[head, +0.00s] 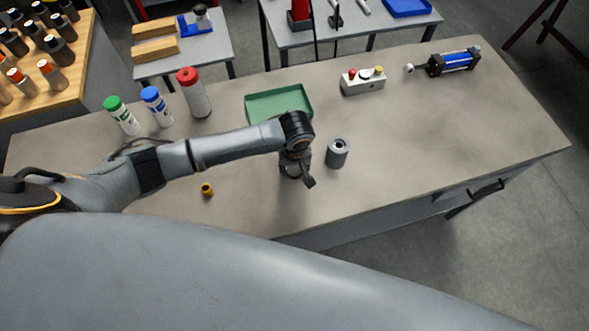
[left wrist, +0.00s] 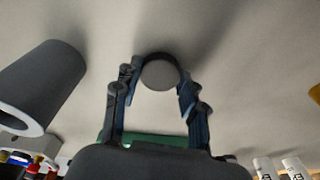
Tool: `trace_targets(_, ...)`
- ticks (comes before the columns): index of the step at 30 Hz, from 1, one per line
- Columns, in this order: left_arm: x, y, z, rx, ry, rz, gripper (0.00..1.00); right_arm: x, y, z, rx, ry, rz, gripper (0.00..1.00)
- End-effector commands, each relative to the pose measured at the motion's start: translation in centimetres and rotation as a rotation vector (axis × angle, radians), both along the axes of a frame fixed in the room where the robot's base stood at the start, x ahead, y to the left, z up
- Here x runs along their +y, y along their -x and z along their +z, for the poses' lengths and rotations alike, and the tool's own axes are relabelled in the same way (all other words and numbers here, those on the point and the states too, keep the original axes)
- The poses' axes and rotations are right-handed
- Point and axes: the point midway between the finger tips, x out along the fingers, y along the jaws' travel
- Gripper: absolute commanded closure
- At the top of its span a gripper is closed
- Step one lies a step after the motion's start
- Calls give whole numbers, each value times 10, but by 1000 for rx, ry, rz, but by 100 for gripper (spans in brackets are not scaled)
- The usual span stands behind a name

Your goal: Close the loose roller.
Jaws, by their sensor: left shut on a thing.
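A grey hollow roller (head: 338,153) stands upright on the table, just right of my left gripper (head: 296,172). In the left wrist view the roller (left wrist: 42,82) is large at the left, with its open end showing. My left gripper (left wrist: 158,92) points down, its fingers on either side of a round dark-rimmed piece with a grey face (left wrist: 158,74). It is shut on this piece, at or close above the tabletop; the exact gap cannot be told. A small yellow-brown piece (head: 207,189) lies on the table to the left. My right gripper is not in view.
A green tray (head: 252,114) lies behind my left gripper. Bottles with green (head: 122,116), blue (head: 156,106) and red (head: 193,94) caps stand at back left. A button box (head: 363,84) and a blue cylinder (head: 452,62) are at back right. The table's right side is clear.

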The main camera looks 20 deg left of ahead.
Motion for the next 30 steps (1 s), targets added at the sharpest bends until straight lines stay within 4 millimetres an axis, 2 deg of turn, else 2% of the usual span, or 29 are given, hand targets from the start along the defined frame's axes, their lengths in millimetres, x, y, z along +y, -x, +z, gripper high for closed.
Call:
trace_targets(11,0,-1,5,-1,1,1,72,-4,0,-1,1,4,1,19)
trace_targets(17,0,-1,31,-4,2,0,72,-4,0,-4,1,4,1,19)
trace_targets(20,-12,15,49,-2,6,-6,72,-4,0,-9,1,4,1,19)
trace_targets(25,-31,43,91,-4,7,-5,72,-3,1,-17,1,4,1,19)
trace_targets(30,-55,80,108,-1,7,-5,72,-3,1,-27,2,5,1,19)
